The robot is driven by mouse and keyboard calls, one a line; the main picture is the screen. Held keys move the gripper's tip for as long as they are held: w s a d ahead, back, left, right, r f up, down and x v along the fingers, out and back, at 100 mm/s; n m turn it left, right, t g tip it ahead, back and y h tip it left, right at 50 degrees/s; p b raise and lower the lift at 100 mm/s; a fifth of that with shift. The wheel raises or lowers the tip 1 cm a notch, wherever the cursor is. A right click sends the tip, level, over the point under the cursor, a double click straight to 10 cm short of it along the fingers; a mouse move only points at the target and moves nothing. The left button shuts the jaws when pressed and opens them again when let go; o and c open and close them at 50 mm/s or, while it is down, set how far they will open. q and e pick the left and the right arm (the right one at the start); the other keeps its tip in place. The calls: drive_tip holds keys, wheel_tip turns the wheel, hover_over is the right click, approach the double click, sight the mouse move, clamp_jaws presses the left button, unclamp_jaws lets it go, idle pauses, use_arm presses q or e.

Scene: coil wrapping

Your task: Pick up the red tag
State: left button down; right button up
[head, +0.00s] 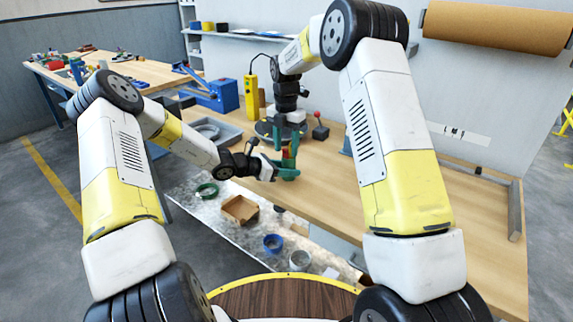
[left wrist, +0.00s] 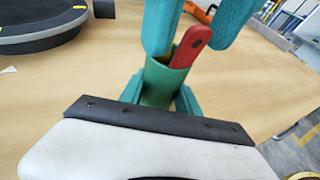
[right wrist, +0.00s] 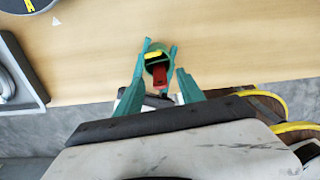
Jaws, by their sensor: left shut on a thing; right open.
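A green cup (left wrist: 163,84) stands upright on the wooden workbench, with my left gripper (head: 282,171) shut around it from the left. The red tag (left wrist: 190,46) sticks up out of the cup, slightly tilted, with a small hole near its top. In the right wrist view the red tag (right wrist: 163,83) shows beside a yellow piece (right wrist: 154,56) at the cup's mouth. My right gripper (head: 288,148) points down from above. Its open teal fingers are either side of the tag in the left wrist view; whether they touch it cannot be told.
A dark round turntable (left wrist: 40,25) stands on the bench behind the cup. A grey tray (head: 215,131) lies to its left. A cardboard box (head: 239,209) and several coils lie on the lower surface in front.

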drive_tip(key=shift+f, duration=0.8)
clamp_jaws()
idle(0.8)
